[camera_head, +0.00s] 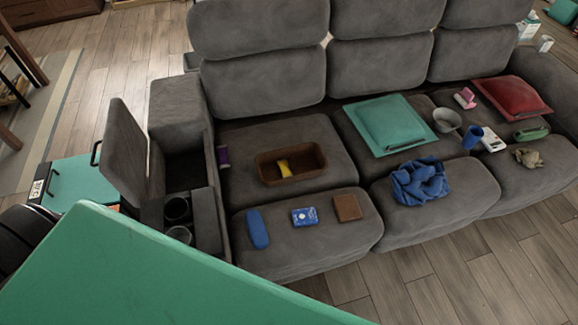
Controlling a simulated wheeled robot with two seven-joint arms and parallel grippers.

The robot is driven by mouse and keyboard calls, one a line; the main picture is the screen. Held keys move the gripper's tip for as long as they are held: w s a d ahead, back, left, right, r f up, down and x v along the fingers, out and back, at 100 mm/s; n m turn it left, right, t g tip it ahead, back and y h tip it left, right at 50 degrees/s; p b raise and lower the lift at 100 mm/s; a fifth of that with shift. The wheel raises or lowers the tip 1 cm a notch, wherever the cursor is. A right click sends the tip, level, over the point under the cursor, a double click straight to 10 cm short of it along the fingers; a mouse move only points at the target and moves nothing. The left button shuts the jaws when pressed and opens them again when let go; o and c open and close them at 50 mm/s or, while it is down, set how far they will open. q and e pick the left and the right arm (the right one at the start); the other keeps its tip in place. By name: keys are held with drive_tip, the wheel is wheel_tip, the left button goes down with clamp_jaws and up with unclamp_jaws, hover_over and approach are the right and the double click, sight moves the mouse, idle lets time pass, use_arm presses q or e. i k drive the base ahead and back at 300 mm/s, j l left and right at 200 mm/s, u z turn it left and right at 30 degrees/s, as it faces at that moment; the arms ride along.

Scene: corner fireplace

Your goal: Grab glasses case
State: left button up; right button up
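A blue, rounded, elongated case (257,228), which looks like a glasses case, lies on the front left seat cushion of the grey sofa (300,240). A green, rounded, elongated item (532,133) lies on the right seat; it may also be a case, but it is too small to tell. Neither of my grippers is in view, so I cannot see where they are relative to these things.
A large green surface (150,275) fills the lower left foreground. Left of the blue case is an open armrest compartment with cup holders (177,208). A blue-white pack (305,216), brown wallet-like item (347,207) and brown tray (262,170) are nearby. Wood floor (430,280) is clear in front.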

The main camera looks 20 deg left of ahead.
sight(256, 229)
drive_tip(key=u, duration=1.05)
